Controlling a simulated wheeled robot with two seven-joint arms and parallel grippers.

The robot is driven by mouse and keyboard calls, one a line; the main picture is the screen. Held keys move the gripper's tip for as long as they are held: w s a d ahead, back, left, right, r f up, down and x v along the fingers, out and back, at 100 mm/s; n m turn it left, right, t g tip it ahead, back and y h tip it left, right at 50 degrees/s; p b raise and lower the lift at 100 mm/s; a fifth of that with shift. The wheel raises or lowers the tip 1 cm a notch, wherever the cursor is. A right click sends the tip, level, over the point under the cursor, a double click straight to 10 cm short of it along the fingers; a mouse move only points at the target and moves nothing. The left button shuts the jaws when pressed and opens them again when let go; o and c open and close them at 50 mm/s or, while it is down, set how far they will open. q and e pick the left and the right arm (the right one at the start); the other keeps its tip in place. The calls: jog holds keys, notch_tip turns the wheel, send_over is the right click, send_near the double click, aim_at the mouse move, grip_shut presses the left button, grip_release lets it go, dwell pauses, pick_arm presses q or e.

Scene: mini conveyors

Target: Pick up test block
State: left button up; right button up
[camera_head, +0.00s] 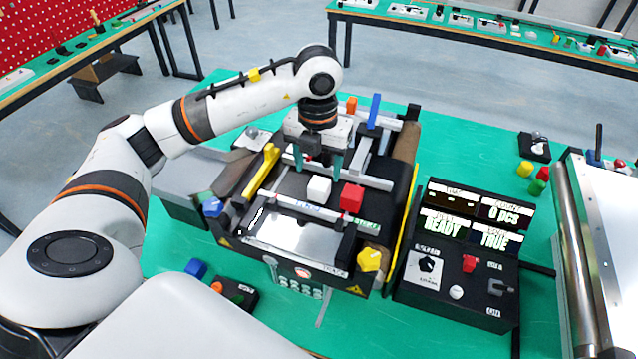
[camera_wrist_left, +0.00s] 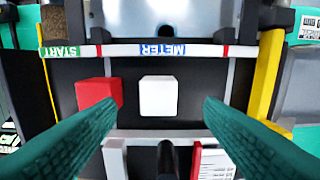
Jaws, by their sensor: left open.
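A white block (camera_head: 318,189) and a red block (camera_head: 351,198) sit on the dark belt of a small conveyor (camera_head: 283,186). I cannot tell from the pictures which of them is the test block. My left gripper (camera_head: 318,170) points down over the belt, just behind the white block, with its teal fingers apart and nothing between them. In the left wrist view, the white block (camera_wrist_left: 158,96) lies between the lines of the fingers, apart from both. The red block (camera_wrist_left: 96,93) is partly covered by the left finger in that view. My right gripper is not in view.
Rails and a yellow bar (camera_head: 262,171) border the conveyor. A yellow knob (camera_head: 370,260) is at its front corner. A control box (camera_head: 455,285) with displays reading READY and TRUE stands to the right. A metal roller (camera_head: 575,260) is farther right.

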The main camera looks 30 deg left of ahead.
aim_at(319, 183)
pick_arm(q)
jog(key=shift+f, duration=0.4)
jog(key=shift+w+f, duration=0.2)
jog(key=shift+f, duration=0.05)
notch_tip(319, 183, down, 4)
jog(key=p, duration=0.3)
jog(key=shift+s+f, duration=0.1)
jog(key=shift+f, duration=0.45)
jog(key=shift+c, duration=0.3)
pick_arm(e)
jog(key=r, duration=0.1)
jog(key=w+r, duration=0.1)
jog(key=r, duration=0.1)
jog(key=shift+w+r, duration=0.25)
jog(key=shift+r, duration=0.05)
pick_arm(q)
jog(key=c, duration=1)
